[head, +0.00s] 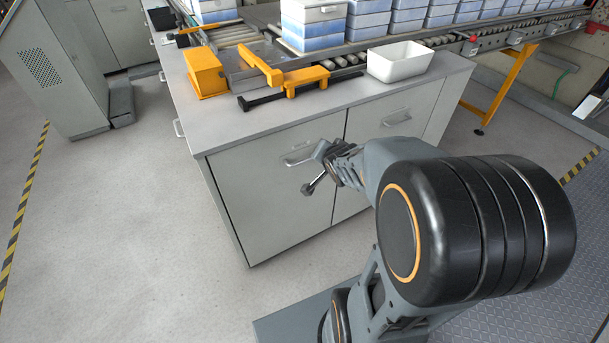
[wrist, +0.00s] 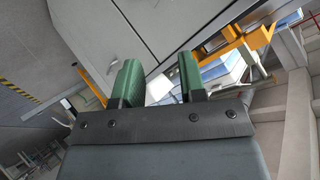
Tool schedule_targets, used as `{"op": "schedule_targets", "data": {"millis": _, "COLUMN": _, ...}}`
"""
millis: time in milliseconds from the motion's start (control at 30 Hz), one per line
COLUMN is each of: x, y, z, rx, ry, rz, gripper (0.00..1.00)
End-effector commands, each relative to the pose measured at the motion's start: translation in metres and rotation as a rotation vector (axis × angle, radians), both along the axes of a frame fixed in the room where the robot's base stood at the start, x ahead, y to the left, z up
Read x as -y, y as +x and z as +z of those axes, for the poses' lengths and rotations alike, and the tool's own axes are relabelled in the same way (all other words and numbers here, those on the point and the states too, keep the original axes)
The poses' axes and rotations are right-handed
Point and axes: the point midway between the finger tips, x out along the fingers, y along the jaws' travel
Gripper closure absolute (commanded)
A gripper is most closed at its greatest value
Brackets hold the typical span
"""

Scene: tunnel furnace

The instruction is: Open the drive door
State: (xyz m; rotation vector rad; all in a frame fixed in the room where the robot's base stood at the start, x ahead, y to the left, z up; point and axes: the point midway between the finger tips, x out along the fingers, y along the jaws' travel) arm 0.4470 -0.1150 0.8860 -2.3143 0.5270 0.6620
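A grey cabinet under the counter has a left door (head: 262,195) and a right door (head: 375,125) in the head view. Both look shut, and neither shows a label that marks it as the drive door. The left door has a bar handle (head: 297,157) near its upper right corner, and the right door has a similar handle (head: 397,118). My gripper (head: 315,169) is in front of the left door, close to its handle; contact cannot be told. In the wrist view my gripper (wrist: 160,82) has two green fingers apart, with nothing seen held between them.
On the counter (head: 225,125) stand a yellow block (head: 205,72), a yellow clamp-like fixture (head: 290,76) and a white bin (head: 399,62). A roller conveyor with blue-white boxes (head: 313,25) runs behind. A grey console (head: 55,70) stands left; the floor (head: 115,210) before the cabinet's left is clear.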

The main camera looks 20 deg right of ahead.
Motion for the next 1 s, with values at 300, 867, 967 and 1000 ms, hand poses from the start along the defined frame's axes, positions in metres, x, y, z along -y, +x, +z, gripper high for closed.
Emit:
{"op": "schedule_targets", "data": {"millis": 300, "x": 0.024, "y": 0.028, "z": -0.116, "rx": 0.353, "ry": 0.554, "rz": -0.068, "gripper": 0.62}}
{"op": "schedule_targets", "data": {"millis": 867, "x": 0.016, "y": 0.074, "z": -0.149, "rx": 0.442, "ry": 0.830, "rz": -0.045, "gripper": 0.62}}
{"op": "schedule_targets", "data": {"millis": 967, "x": 0.013, "y": 0.093, "z": -0.153, "rx": 0.442, "ry": 0.830, "rz": -0.046, "gripper": 0.62}}
{"op": "schedule_targets", "data": {"millis": 1000, "x": 0.013, "y": 0.101, "z": -0.155, "rx": 0.443, "ry": 0.830, "rz": -0.048, "gripper": 0.62}}
